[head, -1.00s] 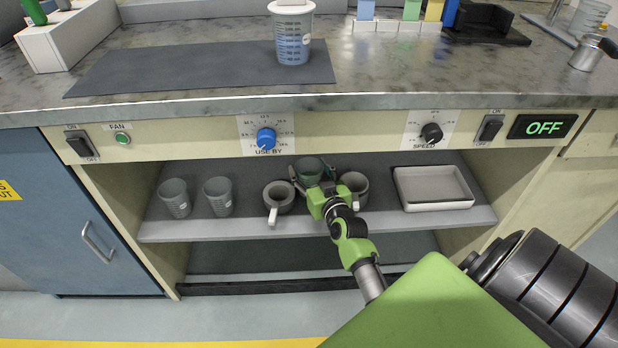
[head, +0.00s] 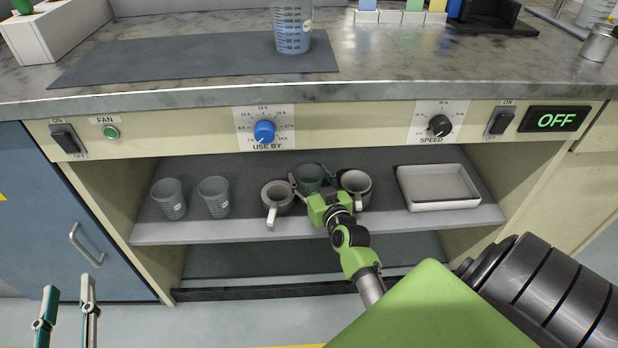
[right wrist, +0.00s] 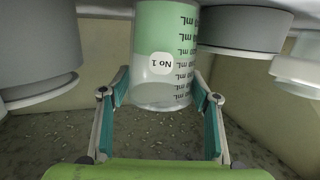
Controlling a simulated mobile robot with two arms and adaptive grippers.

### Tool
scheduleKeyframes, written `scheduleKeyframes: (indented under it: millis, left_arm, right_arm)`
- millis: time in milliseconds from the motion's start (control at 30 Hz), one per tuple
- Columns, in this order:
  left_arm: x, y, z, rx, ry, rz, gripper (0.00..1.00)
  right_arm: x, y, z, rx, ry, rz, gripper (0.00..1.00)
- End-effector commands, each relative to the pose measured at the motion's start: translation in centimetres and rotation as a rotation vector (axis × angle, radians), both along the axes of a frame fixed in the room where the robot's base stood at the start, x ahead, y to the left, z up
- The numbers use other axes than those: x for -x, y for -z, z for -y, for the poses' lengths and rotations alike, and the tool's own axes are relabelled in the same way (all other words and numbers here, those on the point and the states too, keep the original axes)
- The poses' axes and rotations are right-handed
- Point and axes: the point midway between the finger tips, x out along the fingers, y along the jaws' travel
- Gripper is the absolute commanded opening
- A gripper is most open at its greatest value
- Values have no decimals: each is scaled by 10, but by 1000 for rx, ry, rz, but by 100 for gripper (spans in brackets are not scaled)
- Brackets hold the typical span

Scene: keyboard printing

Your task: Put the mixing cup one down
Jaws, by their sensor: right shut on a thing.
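The mixing cup one (head: 309,174), greenish with a "No 1" label, is on the shelf under the counter, between two grey cups with handles. It also shows in the right wrist view (right wrist: 165,50), with mL marks and the label upside down. My right gripper (head: 315,186) is shut on it, with a finger on each side of the cup. I cannot tell whether the cup's base touches the shelf. My left gripper (head: 68,286) is at the bottom left, empty, with its two fingers apart.
The shelf (head: 180,232) also holds two grey cups (head: 169,198) (head: 213,196) on the left, handled cups (head: 277,196) (head: 356,187) close by, and a white tray (head: 438,188) on the right. A measuring cup (head: 292,28) stands on the dark mat above.

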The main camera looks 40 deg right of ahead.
Motion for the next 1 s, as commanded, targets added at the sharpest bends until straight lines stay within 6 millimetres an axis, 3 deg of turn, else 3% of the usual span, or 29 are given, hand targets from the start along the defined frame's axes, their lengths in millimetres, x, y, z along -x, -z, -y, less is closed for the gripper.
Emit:
scheduleKeyframes:
  millis: [333, 367, 400, 833, 1000]
  left_arm:
    - [0, -3, 0, 4, 1, 17, 30]
    - [0, -5, 1, 5, 1, 19, 30]
    - [0, -5, 1, 5, 1, 19, 30]
    - [0, -3, 1, 3, 1, 9, 30]
    - [4, 23, -5, -28, -8, -110, 30]
  right_arm:
    - [0, 1, 0, 1, 0, 2, 30]
    - [0, 2, 0, 0, 0, 0, 62]
    - [0, 1, 0, 0, 0, 0, 72]
    - [0, -1, 0, 0, 0, 1, 73]
    - [16, -3, -5, 1, -1, -3, 73]
